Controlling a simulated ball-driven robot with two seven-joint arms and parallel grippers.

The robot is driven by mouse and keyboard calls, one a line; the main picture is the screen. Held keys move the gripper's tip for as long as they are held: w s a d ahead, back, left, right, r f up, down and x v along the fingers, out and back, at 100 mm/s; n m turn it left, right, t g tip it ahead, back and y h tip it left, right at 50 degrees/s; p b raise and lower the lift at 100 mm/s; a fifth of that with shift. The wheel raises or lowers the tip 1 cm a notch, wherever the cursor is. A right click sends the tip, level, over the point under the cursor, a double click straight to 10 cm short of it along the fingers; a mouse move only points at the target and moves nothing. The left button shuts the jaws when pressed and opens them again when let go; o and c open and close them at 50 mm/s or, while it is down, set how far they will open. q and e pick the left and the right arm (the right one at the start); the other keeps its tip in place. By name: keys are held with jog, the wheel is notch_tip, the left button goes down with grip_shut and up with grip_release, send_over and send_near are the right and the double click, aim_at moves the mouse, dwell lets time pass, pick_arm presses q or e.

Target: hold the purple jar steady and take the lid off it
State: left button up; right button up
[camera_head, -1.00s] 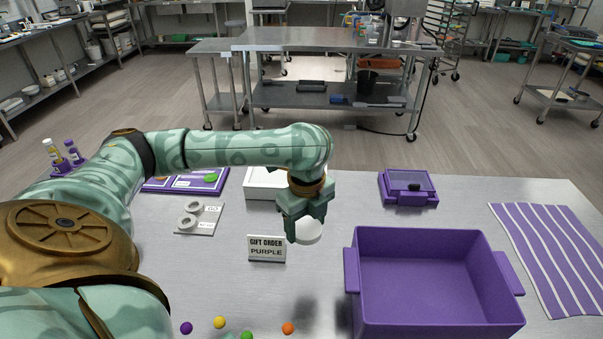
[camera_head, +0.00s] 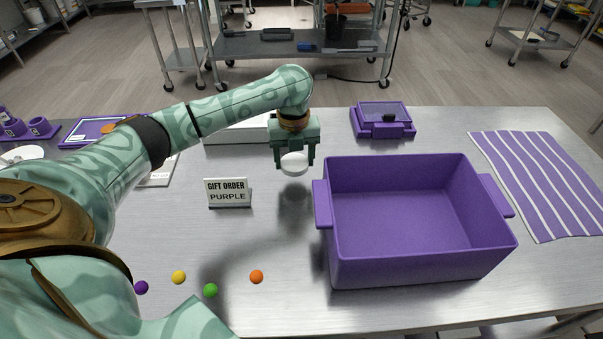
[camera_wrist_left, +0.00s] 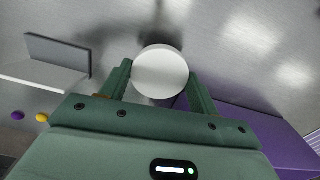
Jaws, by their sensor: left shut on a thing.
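My left gripper (camera_head: 294,164) is shut on a white round piece (camera_head: 294,161) that looks like a lid, held above the table between the sign and the bin. In the left wrist view the white disc (camera_wrist_left: 160,72) sits between the two fingers of the left gripper (camera_wrist_left: 160,85). Its far side and anything beneath it are hidden. I cannot make out a purple jar in either view. My right gripper is not in view.
A large purple bin (camera_head: 328,240) stands right of the gripper. A gift order sign (camera_head: 228,193) stands to its left, and a purple box (camera_head: 382,120) behind. Several small coloured balls, one orange (camera_head: 256,277), lie in front. A striped purple cloth (camera_head: 540,185) lies at right.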

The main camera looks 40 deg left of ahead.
aim_at(299, 169)
pick_arm(q)
jog(key=shift+w+d+f, duration=0.1)
jog(key=shift+w+f, duration=0.4)
jog(key=shift+f, duration=0.1)
jog(key=f+b, duration=0.3)
jog(key=f, duration=0.1)
jog(key=shift+w, duration=0.25)
jog(key=shift+r, duration=0.3)
jog(key=o, duration=1.1)
jog(key=shift+f, duration=0.15)
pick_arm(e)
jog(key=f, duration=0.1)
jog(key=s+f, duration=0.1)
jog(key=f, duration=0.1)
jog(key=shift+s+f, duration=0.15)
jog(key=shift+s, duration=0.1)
pick_arm(q)
notch_tip(299, 169, up, 12)
jog(key=p, duration=0.6)
jog(key=shift+r+p, duration=0.2)
jog(key=shift+p, duration=0.2)
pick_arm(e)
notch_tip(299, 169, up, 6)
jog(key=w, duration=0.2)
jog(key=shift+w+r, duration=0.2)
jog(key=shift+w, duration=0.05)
pick_arm(q)
jog(key=shift+f, duration=0.15)
